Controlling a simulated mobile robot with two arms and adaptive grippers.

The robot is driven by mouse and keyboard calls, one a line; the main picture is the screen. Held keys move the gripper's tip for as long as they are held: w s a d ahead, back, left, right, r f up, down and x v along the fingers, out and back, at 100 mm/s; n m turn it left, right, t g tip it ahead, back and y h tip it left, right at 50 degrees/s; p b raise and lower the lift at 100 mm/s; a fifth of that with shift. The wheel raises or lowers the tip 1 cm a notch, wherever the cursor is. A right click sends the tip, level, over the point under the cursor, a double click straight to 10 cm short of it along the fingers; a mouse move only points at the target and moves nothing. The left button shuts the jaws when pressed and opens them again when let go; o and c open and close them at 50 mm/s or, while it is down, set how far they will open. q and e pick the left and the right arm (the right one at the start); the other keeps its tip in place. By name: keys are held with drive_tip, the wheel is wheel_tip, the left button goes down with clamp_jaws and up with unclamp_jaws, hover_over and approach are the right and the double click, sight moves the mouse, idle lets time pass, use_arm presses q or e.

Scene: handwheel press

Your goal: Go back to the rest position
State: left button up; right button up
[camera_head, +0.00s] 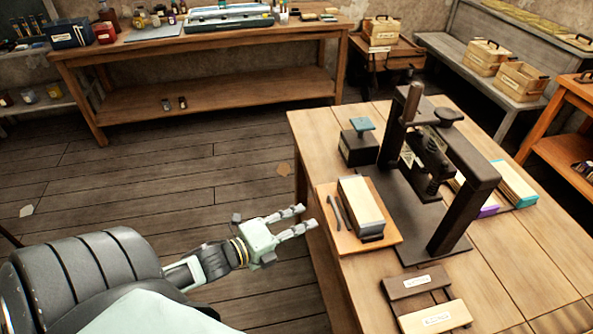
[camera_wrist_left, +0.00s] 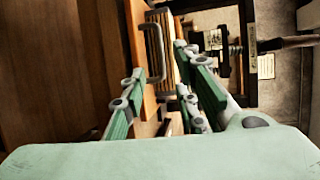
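My left gripper (camera_head: 306,218) is at the left edge of the wooden table, its fingers pointing right towards the small wooden board (camera_head: 388,240). Its two fingers are apart with nothing between them; they also show spread in the left wrist view (camera_wrist_left: 155,62). A pale block with dark ends (camera_head: 362,205) lies on the board, apart from the fingertips. The dark handwheel press (camera_head: 462,166) stands upright beyond the board. My right gripper is not in view.
A black box with a teal-topped knob (camera_head: 357,148) stands behind the board. Two labelled slats (camera_head: 437,318) lie near the front. Colour-edged boards (camera_head: 515,185) lie right of the press. Open wooden floor (camera_head: 130,190) lies left of the table, before a long workbench (camera_head: 200,95).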

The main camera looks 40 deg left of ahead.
use_arm(q)
drive_tip(key=shift+s, duration=0.35)
idle(0.3)
drive_tip(key=s+a+f+n+g+y+b, duration=0.15)
drive_tip(key=s+f+n, duration=0.25)
drive_tip(key=f, duration=0.7)
drive_tip(key=s+a+f+n+g+y, duration=0.1)
drive_tip(key=s+f+n+g+y, duration=0.25)
drive_tip(key=f, duration=0.75)
drive_tip(key=s+a+f+n+g+b, duration=0.15)
drive_tip(key=s+f+n, duration=0.35)
drive_tip(key=f, duration=0.6)
drive_tip(key=s+d+f+n+g, duration=0.2)
drive_tip(key=s+d+f, duration=0.2)
drive_tip(key=s, duration=0.3)
drive_tip(key=s+d+f+n+g+b, duration=0.1)
drive_tip(key=s+d+f+n+g, duration=0.1)
drive_tip(key=s+d+f, duration=0.3)
drive_tip(key=s+d+f+n+g, duration=0.3)
drive_tip(key=s+f, duration=0.4)
drive_tip(key=s, duration=0.4)
drive_tip(key=shift+s+d+f+g+h+b, duration=0.2)
drive_tip(key=shift+d+f+g+h+b, duration=0.1)
drive_tip(key=shift+d+g+h, duration=0.25)
